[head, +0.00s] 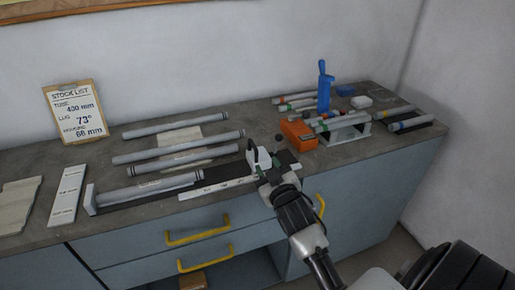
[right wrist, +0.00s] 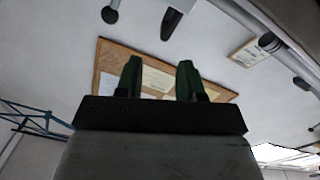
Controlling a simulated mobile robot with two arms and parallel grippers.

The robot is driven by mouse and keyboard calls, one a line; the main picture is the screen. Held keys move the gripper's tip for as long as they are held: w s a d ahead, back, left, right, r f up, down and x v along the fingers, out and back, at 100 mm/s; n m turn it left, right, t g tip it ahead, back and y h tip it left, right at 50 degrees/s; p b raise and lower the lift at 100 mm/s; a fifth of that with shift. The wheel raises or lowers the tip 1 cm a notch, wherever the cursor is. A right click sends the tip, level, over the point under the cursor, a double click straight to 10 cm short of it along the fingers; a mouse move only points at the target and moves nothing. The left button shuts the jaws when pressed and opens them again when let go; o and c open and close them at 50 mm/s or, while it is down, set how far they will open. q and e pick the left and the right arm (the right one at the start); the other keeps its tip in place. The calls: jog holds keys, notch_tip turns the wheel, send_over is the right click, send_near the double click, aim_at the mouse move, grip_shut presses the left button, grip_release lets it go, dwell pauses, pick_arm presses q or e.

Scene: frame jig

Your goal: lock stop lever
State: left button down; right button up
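The frame jig (head: 222,173) is a dark rail along the front of the bench, with a pale end plate at its left and a grey tube (head: 150,189) lying along it. My right gripper (head: 264,161) is over the right end of the jig, beside a small pale upright part. It partly covers that end, so I cannot clearly make out the stop lever or whether it is locked. A small dark knob (head: 279,137) shows just behind the gripper. In the right wrist view the fingers (right wrist: 159,80) stand apart with nothing visible between them. My left gripper is out of view.
Several grey tubes (head: 178,145) lie behind the jig. An orange block (head: 299,134), a blue upright tool (head: 325,88) and racked tubes (head: 342,122) stand to the right. A stock list board (head: 75,111) leans on the wall. Yellow drawer handles (head: 198,236) project below.

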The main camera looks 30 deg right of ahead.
aim_at(257, 151)
jog(key=w+n+p, duration=0.2)
jog(key=w+n, duration=0.1)
jog(key=n, duration=0.7)
jog(key=w+d+n+p, duration=0.1)
jog(key=w+n+p, duration=0.2)
jog(key=n, duration=0.7)
jog(key=w+d+n+p, duration=0.1)
jog(key=w+n+p, duration=0.2)
jog(key=n, duration=0.7)
jog(key=shift+x, duration=0.75)
jog(key=shift+a, duration=0.1)
jog(key=shift+c, duration=0.3)
grip_shut()
